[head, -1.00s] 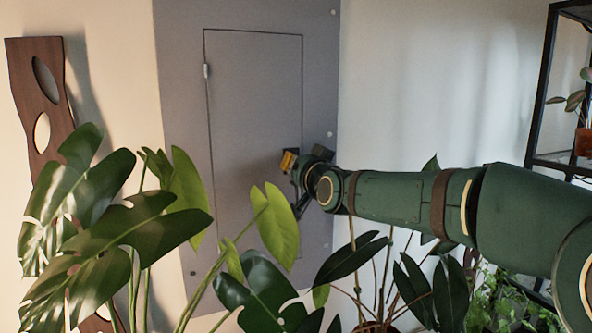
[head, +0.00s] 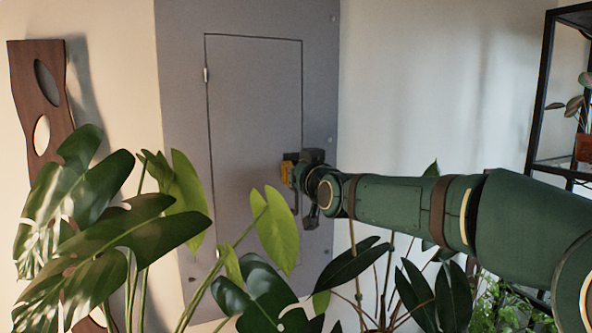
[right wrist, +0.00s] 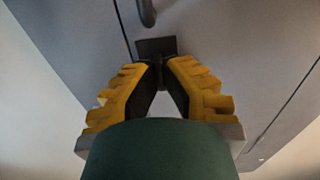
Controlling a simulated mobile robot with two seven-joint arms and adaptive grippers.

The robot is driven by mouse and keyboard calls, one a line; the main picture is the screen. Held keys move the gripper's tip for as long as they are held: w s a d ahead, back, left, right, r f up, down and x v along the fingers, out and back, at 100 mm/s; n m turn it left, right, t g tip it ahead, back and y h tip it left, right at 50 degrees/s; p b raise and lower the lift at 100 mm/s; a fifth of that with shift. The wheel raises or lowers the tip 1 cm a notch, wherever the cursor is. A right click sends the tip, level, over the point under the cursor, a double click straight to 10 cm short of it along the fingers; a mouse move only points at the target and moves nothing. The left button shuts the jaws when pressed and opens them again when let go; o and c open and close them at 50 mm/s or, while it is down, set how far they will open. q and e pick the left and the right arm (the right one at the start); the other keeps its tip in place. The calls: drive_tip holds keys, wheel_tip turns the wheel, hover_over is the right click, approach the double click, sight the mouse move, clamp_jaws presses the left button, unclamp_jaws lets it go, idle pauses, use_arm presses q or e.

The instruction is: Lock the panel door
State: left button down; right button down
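The grey panel door (head: 250,110) stands flush in its grey surround, with a small hinge (head: 206,75) on its left edge. My right gripper (head: 287,170) is at the door's right edge, around mid-height. In the right wrist view, its yellow-padded fingers (right wrist: 160,72) converge on a small dark lock piece (right wrist: 157,46) with a square plate and are shut on it. The fingertips hide part of that piece. A dark curved handle (right wrist: 147,12) shows just beyond it at the top of the right wrist view. My left gripper is not in view.
Broad-leaved plants (head: 270,290) fill the space below and in front of the door. A wooden board with oval holes (head: 45,100) is on the wall at left. A black shelf (head: 545,90) with a potted plant stands at right. The wall between is bare.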

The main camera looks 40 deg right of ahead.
drive_tip(key=shift+r, duration=0.1)
drive_tip(key=c, duration=1.1)
unclamp_jaws()
drive_tip(key=v, duration=1.2)
